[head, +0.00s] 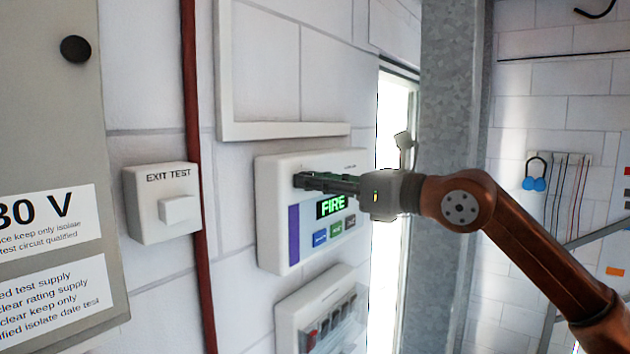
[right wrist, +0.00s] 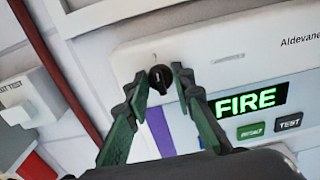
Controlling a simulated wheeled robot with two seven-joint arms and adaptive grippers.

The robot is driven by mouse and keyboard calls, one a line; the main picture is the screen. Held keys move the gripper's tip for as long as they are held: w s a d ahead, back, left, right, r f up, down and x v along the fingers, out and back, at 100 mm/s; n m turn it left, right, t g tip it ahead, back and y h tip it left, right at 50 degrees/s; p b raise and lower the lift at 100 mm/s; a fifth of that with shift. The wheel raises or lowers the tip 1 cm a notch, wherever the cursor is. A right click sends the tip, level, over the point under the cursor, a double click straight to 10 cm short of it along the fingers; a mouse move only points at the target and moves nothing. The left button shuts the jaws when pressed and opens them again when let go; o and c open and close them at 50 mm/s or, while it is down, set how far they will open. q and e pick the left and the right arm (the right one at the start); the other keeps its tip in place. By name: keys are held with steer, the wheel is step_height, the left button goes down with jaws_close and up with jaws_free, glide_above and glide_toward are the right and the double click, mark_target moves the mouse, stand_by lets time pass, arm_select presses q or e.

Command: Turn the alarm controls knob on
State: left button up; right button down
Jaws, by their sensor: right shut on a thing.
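The alarm panel (head: 277,241) is a white box on the brick wall with a lit green FIRE display (head: 332,206), a purple strip and several small buttons below. Its control knob (right wrist: 160,78) is small, black and round, at the panel's upper left in the right wrist view; in the head view my gripper covers it. My right gripper (head: 300,181) reaches in from the right, and its green fingers (right wrist: 158,80) stand on either side of the knob, shut on it. My left gripper is not in view.
A white EXIT TEST box (head: 155,232) and a red pipe (head: 195,130) are left of the panel. A box with several switches (head: 290,310) sits just below. A grey metal column (head: 445,120) stands to the right, behind my arm.

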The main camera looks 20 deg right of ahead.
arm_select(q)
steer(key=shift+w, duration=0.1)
arm_select(e)
steer(key=shift+r, duration=0.15)
arm_select(q)
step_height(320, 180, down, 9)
steer(key=b, duration=0.8)
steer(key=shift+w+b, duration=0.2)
steer(key=shift+b, duration=0.2)
arm_select(e)
steer(key=m, duration=1.8)
steer(key=shift+d, duration=0.2)
steer(key=shift+m, duration=0.3)
steer(key=c, duration=2.1)
jaws_free()
steer(key=o, duration=0.4)
steer(key=shift+d+f, duration=0.15)
steer(key=shift+f, duration=0.05)
